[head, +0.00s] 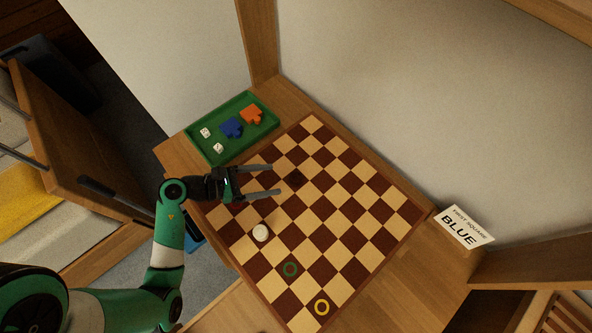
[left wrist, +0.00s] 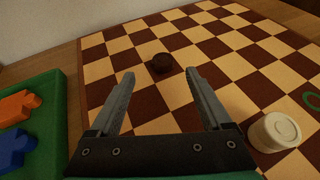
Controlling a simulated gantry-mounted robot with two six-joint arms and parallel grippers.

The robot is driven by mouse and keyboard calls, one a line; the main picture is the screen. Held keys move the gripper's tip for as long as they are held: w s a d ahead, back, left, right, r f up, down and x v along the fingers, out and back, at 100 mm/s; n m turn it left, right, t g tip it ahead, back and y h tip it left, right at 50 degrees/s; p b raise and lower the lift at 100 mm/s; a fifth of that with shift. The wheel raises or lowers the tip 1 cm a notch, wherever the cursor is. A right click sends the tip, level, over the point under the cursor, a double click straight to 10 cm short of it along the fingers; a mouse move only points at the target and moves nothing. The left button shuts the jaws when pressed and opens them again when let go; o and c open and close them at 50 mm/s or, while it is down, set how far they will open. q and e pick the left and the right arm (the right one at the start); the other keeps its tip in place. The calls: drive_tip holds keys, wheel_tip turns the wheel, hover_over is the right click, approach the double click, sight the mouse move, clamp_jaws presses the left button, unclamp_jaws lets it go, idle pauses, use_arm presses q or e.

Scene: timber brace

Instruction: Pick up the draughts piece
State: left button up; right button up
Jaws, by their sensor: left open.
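A dark brown draughts piece (head: 296,179) lies on the checkered board (head: 385,228), just beyond the fingertips of my left gripper (head: 276,180). In the left wrist view the dark piece (left wrist: 162,63) shows ahead of and roughly centred between the open fingers (left wrist: 160,76). A white draughts piece (head: 261,232) lies on the board nearer the front; it also shows in the left wrist view (left wrist: 274,132), right of the right finger. My left gripper is open, with nothing between its fingers. My right gripper is not in view.
A green tray (head: 211,154) with a blue piece (head: 231,127), an orange piece (head: 251,115) and two dice stands beside the board. A green ring (head: 290,268) and a yellow ring (head: 322,307) mark squares. A sign (head: 463,228) reads "FIRST SQUARE BLUE". A wall stands behind.

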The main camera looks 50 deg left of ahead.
sight(294, 178)
use_arm(q)
drive_tip(key=shift+x, duration=0.8)
drive_tip(key=shift+w, duration=0.35)
drive_tip(key=shift+w+d+f+b, duration=0.1)
drive_tip(key=shift+d+f+b, duration=0.05)
drive_tip(key=shift+f+b, duration=0.2)
drive_tip(key=b+x, duration=0.1)
drive_tip(key=x, duration=0.1)
drive_tip(key=b+x, duration=0.1)
drive_tip(key=x, duration=0.1)
drive_tip(key=shift+d+f, duration=0.1)
drive_tip(key=shift+d, duration=0.25)
drive_tip(key=shift+w, duration=0.15)
clamp_jaws()
